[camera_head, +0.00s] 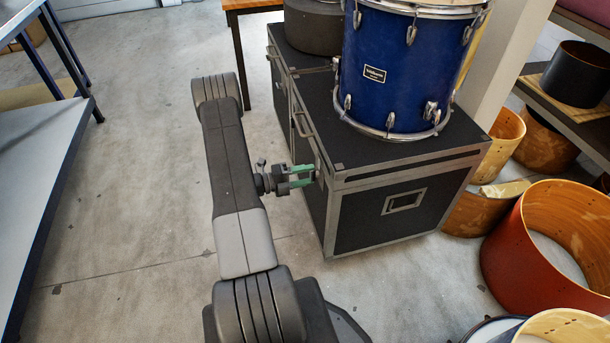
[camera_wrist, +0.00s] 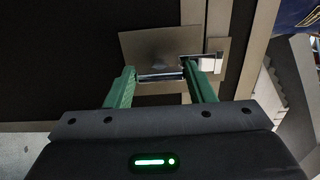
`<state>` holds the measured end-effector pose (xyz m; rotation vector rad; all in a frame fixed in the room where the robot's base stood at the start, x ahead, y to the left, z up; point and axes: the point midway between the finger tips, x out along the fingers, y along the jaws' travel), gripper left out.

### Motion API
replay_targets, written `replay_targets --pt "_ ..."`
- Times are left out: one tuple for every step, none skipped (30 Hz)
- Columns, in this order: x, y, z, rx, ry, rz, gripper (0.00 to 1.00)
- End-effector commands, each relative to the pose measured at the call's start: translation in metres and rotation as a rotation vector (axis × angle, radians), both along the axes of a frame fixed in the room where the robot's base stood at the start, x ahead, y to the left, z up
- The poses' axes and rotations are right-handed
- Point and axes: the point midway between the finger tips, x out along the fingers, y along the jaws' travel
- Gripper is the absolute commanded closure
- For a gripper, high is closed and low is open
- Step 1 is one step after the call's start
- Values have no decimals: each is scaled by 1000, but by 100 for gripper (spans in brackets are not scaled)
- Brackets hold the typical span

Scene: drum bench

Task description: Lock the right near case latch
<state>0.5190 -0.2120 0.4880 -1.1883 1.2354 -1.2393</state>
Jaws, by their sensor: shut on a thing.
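The black flight case (camera_head: 395,208) with grey metal edging stands on the floor at centre right in the head view. My gripper (camera_head: 312,175), with green fingers, reaches its left side near the near corner. In the wrist view, a metal latch plate (camera_wrist: 140,47) is fixed on the case's dark face beside a metal edge strip. The right near case latch (camera_wrist: 160,78) lies between my green fingertips (camera_wrist: 160,78), which are shut on it. A shiny catch piece (camera_wrist: 205,62) sits just right of it. The fingers and gripper body hide part of the latch's lower side.
A blue drum (camera_head: 390,65) stands on top of the case, and a dark round case (camera_head: 313,25) stands behind it. Drum shells (camera_head: 525,250) lie on the floor at right. A long table (camera_head: 40,165) is at left. The floor between is clear.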

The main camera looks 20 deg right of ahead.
Motion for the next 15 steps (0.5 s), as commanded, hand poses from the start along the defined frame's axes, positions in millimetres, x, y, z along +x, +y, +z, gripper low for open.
replay_targets --pt "0 0 -1 1 1 1 74" --pt "0 0 -1 1 1 1 74" --pt "0 0 -1 1 0 1 74" --pt "0 0 -1 1 0 1 74" --pt "0 0 -1 1 0 1 74" --pt "0 0 -1 1 0 1 74" --pt "0 0 -1 1 0 1 74" --pt "0 0 -1 1 0 1 74" --pt "0 0 -1 1 0 1 47" --pt "0 0 -1 1 0 1 41" --pt "0 0 -1 1 0 1 35" --pt "0 0 0 1 0 1 29" --pt "0 0 0 1 0 1 29" --pt "0 0 0 1 0 1 29" --pt "0 0 0 1 0 1 29"
